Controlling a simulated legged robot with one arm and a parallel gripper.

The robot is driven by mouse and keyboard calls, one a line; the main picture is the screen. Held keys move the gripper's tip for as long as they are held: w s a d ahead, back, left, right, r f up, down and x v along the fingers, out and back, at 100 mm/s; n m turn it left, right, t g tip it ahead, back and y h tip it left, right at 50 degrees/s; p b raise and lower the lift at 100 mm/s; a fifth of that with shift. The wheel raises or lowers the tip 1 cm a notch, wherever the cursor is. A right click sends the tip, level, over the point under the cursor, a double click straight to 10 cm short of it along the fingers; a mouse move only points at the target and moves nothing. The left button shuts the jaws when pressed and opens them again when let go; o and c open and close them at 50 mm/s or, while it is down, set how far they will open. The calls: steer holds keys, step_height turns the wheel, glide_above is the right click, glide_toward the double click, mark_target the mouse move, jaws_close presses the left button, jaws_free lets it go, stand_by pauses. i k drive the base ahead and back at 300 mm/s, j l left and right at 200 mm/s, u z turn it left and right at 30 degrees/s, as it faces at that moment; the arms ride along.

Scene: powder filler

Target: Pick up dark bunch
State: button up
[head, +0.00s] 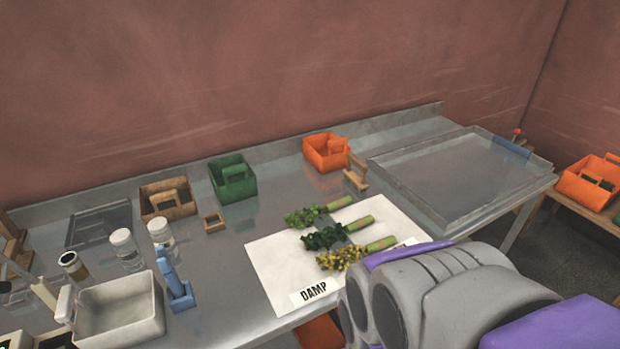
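The dark bunch (322,238) has dark green leaves and a pale green stem end pointing right. It lies on a white mat (275,255) on the metal table, between two other bunches. A lighter green bunch (303,216) lies just behind it, and a yellow-flecked bunch (342,258) lies just in front. A label on the mat's front edge reads DAMP (314,289). My grey and purple arm fills the lower right and covers the mat's front right part. My gripper's fingers do not show.
Orange (325,152), green (232,177) and brown (168,198) boxes stand along the back. A clear shallow tray (455,175) is at right. A white bin (118,312), jars (125,248) and a blue tool (176,285) stand at left. A wooden stand (355,172) is behind the mat.

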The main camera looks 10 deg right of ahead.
mark_target(313, 244)
steer(key=i+l+z, duration=0.15)
steer(key=i+l, duration=0.2)
steer(key=i+l+z, duration=0.15)
steer(key=i, duration=0.3)
steer(key=l, duration=0.1)
